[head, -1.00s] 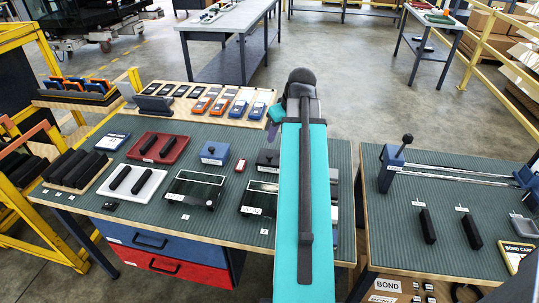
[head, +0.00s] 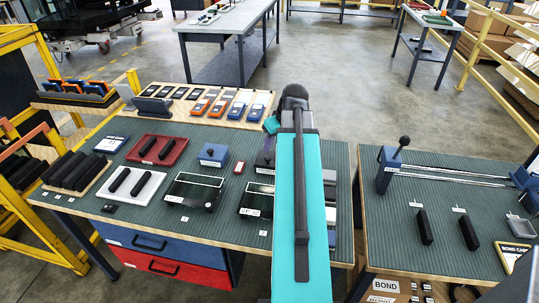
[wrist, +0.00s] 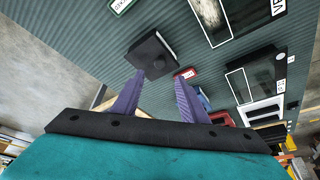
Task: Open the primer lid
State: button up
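A dark box with a black knob on its lid (wrist: 150,54) lies just beyond my fingertips in the wrist view. I take it for the primer box, though no label on it can be read. In the head view only a part of this dark box (head: 263,161) shows left of my arm. My gripper (wrist: 160,82) is open, with its two purple fingers apart. The knob appears between and slightly past the fingertips; I see no grip on it. In the head view my arm hides most of the gripper.
A blue box with a knob (head: 212,154) and a small red tag (head: 239,168) stand left of the dark box. Dark glass-topped panels (head: 194,191) lie nearer the front. A red tray (head: 158,149) and white tray (head: 134,183) sit at left. Phone-like devices stand on a wooden board (head: 180,114) behind.

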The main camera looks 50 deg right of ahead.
aim_at(267, 158)
jog(key=shift+p+x, duration=0.9)
jog(key=shift+x, duration=3.7)
grip_shut()
jog(key=shift+a, duration=0.2)
jog(key=shift+d, duration=0.15)
jog(key=shift+r, duration=0.1)
